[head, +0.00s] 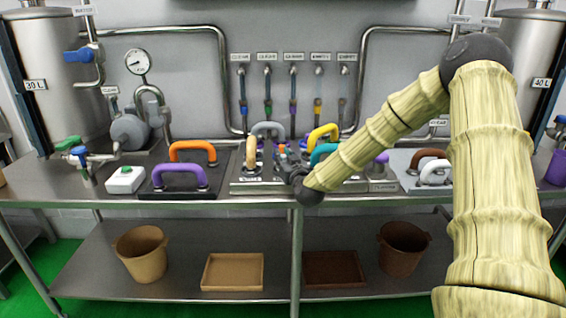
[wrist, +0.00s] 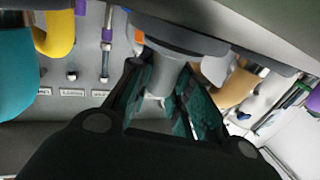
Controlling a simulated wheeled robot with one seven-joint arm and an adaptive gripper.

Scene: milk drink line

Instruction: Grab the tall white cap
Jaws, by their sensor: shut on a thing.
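My gripper (wrist: 165,100) has its dark green pads closed on a pale grey-white cylindrical post (wrist: 162,78). The post meets a wider blue-grey round part (wrist: 180,35) in the wrist view. I take it to be the tall white cap, but shadow leaves its colour doubtful. In the head view my gripper (head: 290,165) is at the middle of the bench, between the tan handle (head: 251,153) and the teal handle (head: 323,152). The held thing is hidden there behind my gripper. I cannot tell whether it is lifted.
A grey arched handle (head: 268,128) and a yellow handle (head: 323,133) stand close behind. Orange (head: 192,146) and purple (head: 180,170) handles are on the left; brown (head: 430,156) and white (head: 436,171) handles are on the right. Taps and pipes line the wall.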

